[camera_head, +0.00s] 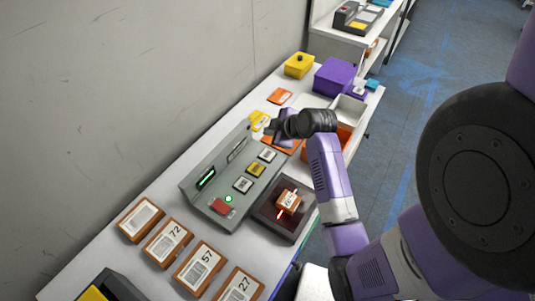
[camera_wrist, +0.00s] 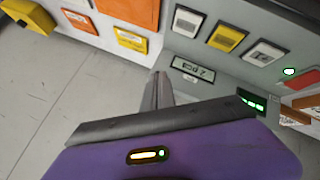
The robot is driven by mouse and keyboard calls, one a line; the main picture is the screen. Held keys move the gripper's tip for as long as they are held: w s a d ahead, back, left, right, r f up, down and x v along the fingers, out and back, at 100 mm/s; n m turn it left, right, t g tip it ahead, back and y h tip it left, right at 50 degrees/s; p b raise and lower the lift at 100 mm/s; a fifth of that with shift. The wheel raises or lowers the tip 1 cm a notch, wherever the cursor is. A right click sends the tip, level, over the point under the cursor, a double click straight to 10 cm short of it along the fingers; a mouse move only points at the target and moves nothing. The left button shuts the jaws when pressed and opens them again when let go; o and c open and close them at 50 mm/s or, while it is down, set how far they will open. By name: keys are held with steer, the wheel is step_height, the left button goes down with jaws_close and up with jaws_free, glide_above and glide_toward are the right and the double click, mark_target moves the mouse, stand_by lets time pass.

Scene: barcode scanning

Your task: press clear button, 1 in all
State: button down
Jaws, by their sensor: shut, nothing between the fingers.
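A grey sloped console (camera_head: 205,188) lies on the bench, with a white button (camera_head: 267,155), a yellow button (camera_head: 256,169), a second white button (camera_head: 243,185) and a red button (camera_head: 222,207) in a row. I cannot read which is the clear button. In the wrist view the row runs from a white button (camera_wrist: 187,21) past the yellow one (camera_wrist: 227,36) to another white one (camera_wrist: 264,53). My gripper (camera_head: 273,128) is over the console's far end, apart from the buttons. Its shut, empty fingers (camera_wrist: 158,90) show in the wrist view near a small display (camera_wrist: 193,69).
A brown box (camera_head: 288,201) sits on the dark scanner pad (camera_head: 268,218) beside the console. Several numbered boxes (camera_head: 168,243) line the near bench. A yellow box (camera_head: 299,65), purple box (camera_head: 334,77) and white tray (camera_head: 349,109) stand beyond. A wall (camera_head: 110,90) is at left.

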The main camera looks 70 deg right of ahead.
mark_target(269, 156)
step_height(269, 156, down, 9)
steer(key=b, duration=0.7)
steer(key=shift+r, duration=0.1)
stand_by(1.9)
steer(key=shift+f+b, duration=0.4)
steer(key=shift+f+b, duration=0.3)
steer(key=shift+f, duration=0.2)
stand_by(0.7)
steer(key=shift+r, duration=0.15)
steer(key=shift+r+p, duration=0.75)
steer(key=shift+p, duration=0.05)
steer(key=shift+r+p, duration=2.15)
steer(key=shift+r, duration=0.35)
